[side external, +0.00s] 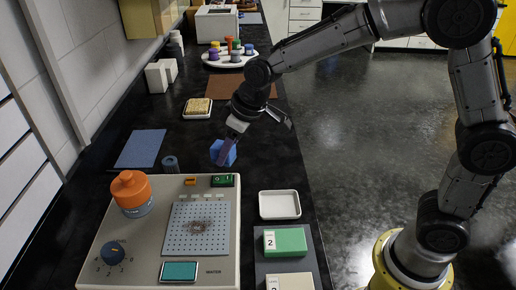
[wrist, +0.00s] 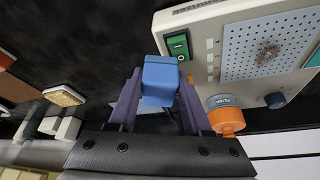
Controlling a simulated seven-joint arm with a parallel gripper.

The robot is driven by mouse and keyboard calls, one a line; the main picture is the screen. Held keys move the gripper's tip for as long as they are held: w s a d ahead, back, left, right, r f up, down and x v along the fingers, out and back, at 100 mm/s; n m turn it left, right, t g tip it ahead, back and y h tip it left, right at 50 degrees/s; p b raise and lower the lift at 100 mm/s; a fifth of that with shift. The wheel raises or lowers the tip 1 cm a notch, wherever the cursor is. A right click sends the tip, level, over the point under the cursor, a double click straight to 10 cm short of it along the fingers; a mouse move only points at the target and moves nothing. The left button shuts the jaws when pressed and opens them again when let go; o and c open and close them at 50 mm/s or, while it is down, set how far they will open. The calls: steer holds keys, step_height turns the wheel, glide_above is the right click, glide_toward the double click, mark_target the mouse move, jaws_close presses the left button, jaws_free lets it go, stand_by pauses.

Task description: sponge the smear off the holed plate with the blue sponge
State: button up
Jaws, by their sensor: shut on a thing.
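The holed plate (side external: 184,242) is a light grey-blue perforated square on top of a beige device. A brown-grey smear (side external: 201,226) lies near its middle. In the wrist view the plate (wrist: 240,58) and the smear (wrist: 267,53) show at the upper right. My gripper (side external: 227,158) is shut on the blue sponge (side external: 222,151) and holds it in the air above the bench, behind the device. In the wrist view the sponge (wrist: 160,78) sits between the two purple-grey fingers of the gripper (wrist: 158,100). The sponge is apart from the plate.
The device (side external: 109,262) carries an orange-capped jar (side external: 132,192), a dark knob (side external: 113,253), a green switch (side external: 223,181) and a small screen (side external: 179,272). A white tray (side external: 279,205) and a green box (side external: 285,242) stand to its right. A blue mat (side external: 140,149) lies behind left.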

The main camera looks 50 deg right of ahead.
steer(key=s+a+r+n+y, duration=0.1)
steer(key=a+r+n, duration=0.1)
steer(key=a, duration=0.4)
steer(key=s+a+r+n, duration=0.1)
steer(key=a+r, duration=0.1)
steer(key=a, duration=0.3)
steer(key=n+g, duration=0.1)
steer(key=n, duration=0.1)
glide_above(176, 230)
steer(key=shift+s+d+f, duration=0.15)
steer(key=shift+f, duration=1.2)
steer(key=shift+s+d+f, duration=0.1)
steer(key=shift+d+f, duration=0.05)
steer(key=shift+f, duration=1.2)
steer(key=shift+s+d+f, duration=0.15)
steer(key=shift+f, duration=1.2)
steer(key=shift+s+d, duration=0.25)
steer(key=shift+s, duration=0.05)
jaws_close()
steer(key=shift+s+d, duration=2.7)
steer(key=shift+d, duration=0.05)
steer(key=shift+w+a, duration=2.95)
steer(key=shift+w+a+r, duration=0.1)
steer(key=shift+a+r, duration=0.05)
steer(key=shift+r, duration=0.1)
step_height(176, 230, up, 8)
